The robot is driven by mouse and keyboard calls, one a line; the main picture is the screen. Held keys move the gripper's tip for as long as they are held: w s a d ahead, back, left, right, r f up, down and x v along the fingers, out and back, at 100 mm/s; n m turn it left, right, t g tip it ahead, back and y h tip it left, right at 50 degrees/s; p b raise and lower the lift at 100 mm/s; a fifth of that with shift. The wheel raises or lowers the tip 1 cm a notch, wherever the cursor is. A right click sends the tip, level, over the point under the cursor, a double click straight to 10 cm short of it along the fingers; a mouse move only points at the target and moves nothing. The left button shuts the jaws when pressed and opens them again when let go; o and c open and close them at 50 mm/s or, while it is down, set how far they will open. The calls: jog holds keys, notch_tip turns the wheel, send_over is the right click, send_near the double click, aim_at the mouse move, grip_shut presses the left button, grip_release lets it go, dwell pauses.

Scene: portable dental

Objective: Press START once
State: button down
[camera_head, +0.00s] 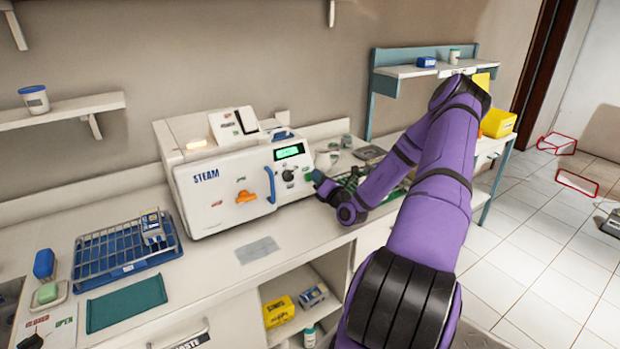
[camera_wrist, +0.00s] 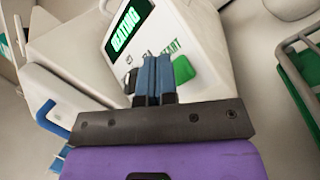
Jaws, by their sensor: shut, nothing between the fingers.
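The white STEAM machine (camera_head: 215,205) stands on the counter against the wall. Its control panel has a lit green display (camera_head: 288,152) and a black knob (camera_head: 288,176). In the wrist view the display (camera_wrist: 128,28) shows letters that look like HEATING. A green button (camera_wrist: 184,69) is on the panel under a partly hidden label that seems to read START. My gripper (camera_wrist: 153,62) is shut and empty, its fingertips in front of the panel just left of the green button. I cannot tell whether they touch the panel. In the head view my gripper (camera_head: 319,177) is at the panel's right edge.
A blue door handle (camera_head: 270,185) sticks out left of the panel. A green rack (camera_wrist: 303,80) stands close to the right of the panel. Counter in front of the machine is mostly clear.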

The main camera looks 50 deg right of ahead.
dwell(0.3)
jog(key=s+r, duration=0.1)
jog(key=s, duration=0.2)
jog(key=s+a+r, duration=0.1)
jog(key=shift+s+r, duration=0.15)
jog(key=shift+r, duration=0.15)
dwell(0.9)
